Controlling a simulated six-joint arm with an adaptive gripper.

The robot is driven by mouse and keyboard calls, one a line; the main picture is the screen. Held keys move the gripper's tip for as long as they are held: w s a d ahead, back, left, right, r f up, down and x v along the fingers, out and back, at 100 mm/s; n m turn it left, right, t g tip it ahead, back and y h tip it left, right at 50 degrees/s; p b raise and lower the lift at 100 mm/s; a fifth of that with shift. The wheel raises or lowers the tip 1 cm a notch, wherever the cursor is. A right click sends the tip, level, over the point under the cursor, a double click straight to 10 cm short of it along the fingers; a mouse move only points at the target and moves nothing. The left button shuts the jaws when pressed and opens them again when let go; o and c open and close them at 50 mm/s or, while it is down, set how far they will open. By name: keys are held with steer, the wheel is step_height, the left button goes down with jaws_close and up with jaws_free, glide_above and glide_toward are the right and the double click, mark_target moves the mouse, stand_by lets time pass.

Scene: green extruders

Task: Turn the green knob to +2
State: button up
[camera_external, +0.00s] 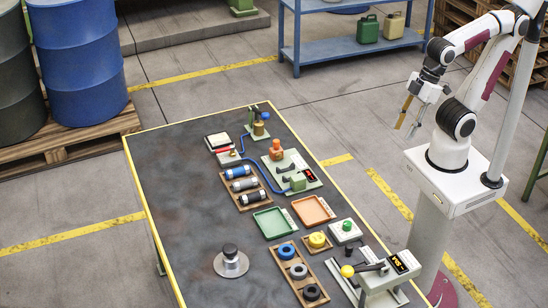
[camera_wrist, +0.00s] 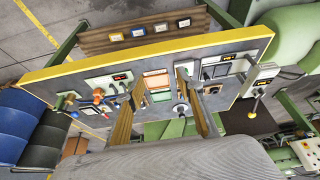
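The green knob (camera_external: 347,226) sits on a small white box at the right edge of the dark table, beside a yellow knob (camera_external: 317,240) on a brown base. Its dial marks are too small to read. My gripper (camera_external: 404,131) hangs high in the air, beyond the table's right edge and well away from the knob. Its two tan fingers are apart with nothing between them; they also show spread in the wrist view (camera_wrist: 153,88). I cannot make out the green knob clearly in the wrist view.
Near the knob are an orange tray (camera_external: 314,210), a green tray (camera_external: 272,223), a rack of rings (camera_external: 299,271) and a device with a yellow ball lever (camera_external: 347,271). A metal weight (camera_external: 231,262) stands on the left. The air above the table is clear.

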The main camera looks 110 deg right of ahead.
steer(key=w+a+f+n+g, duration=0.1)
steer(key=w+a+f+g, duration=0.15)
steer(key=w, duration=0.25)
steer(key=w+a+f+n+g, duration=0.1)
steer(key=w+f, duration=0.3)
steer(key=w, duration=0.1)
steer(key=n+g, duration=0.1)
steer(key=n, duration=0.3)
glide_above(348, 223)
steer(key=f, duration=0.8)
steer(key=shift+w+d+f, duration=0.2)
steer(key=shift+d+f, duration=0.05)
steer(key=shift+f, duration=0.05)
steer(key=shift+s+a+f, duration=0.1)
steer(key=shift+f, duration=1.85)
steer(key=shift+s+a+f, duration=0.1)
steer(key=shift+f, duration=1.85)
steer(key=shift+c, duration=0.4)
jaws_close()
